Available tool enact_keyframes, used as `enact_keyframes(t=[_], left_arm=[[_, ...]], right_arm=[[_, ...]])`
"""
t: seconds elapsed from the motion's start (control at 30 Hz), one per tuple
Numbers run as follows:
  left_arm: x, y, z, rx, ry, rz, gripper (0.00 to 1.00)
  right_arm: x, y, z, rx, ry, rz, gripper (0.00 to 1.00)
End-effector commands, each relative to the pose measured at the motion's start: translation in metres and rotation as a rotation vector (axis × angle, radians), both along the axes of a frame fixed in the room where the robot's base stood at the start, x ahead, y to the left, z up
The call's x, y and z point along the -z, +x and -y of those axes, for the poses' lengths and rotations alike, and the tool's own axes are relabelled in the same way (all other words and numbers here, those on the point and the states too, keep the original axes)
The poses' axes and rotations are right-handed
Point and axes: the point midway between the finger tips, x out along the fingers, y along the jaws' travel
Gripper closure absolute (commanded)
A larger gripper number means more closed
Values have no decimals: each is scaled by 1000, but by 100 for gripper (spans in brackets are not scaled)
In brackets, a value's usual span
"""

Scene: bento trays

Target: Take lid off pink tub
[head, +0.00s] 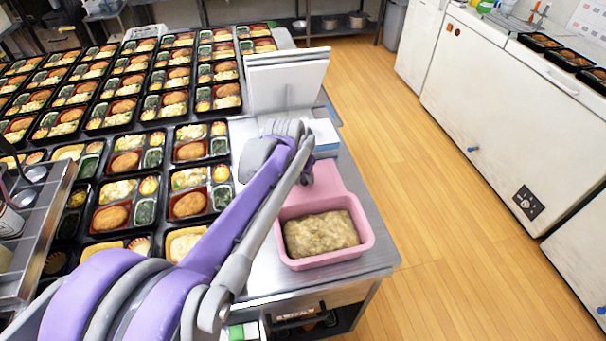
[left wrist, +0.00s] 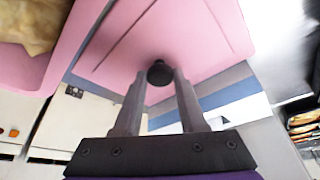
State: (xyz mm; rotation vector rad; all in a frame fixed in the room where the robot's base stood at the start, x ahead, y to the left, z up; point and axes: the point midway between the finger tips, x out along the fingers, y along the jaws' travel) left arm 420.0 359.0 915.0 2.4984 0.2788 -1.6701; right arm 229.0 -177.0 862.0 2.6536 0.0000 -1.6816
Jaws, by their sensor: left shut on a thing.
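The pink tub (head: 367,244) stands at the right end of the metal counter, open on top, with pale lumpy food inside. Its edge and food also show at the upper left of the left wrist view (left wrist: 60,72). The flat pink lid (head: 333,180) is beyond the tub, clear of its opening. In the left wrist view the lid (left wrist: 205,35) has a round black knob (left wrist: 159,73). My left gripper (left wrist: 158,85) is shut on this knob. In the head view my left gripper (head: 304,178) is partly hidden by its own arm. My right gripper is out of view.
Many filled black bento trays (head: 125,140) cover the counter to the left. A white upright panel stand (head: 285,82) and a blue-and-white box (head: 324,136) are behind the lid. A grey metal rack (head: 35,235) is at the left. Wooden floor (head: 430,200) lies to the right.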

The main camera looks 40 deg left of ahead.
Motion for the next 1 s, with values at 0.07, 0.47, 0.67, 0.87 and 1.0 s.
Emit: enact_keyframes(t=[0.07,0.47,0.67,0.87,1.0], left_arm=[[1,0,0,0,0,0,100],[1,0,0,0,0,0,100],[6,0,0,0,0,0,100],[10,0,0,0,0,0,100],[10,0,0,0,0,0,100]], right_arm=[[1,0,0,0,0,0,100],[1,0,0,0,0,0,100],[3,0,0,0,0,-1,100],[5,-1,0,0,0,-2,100],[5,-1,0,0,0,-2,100]])
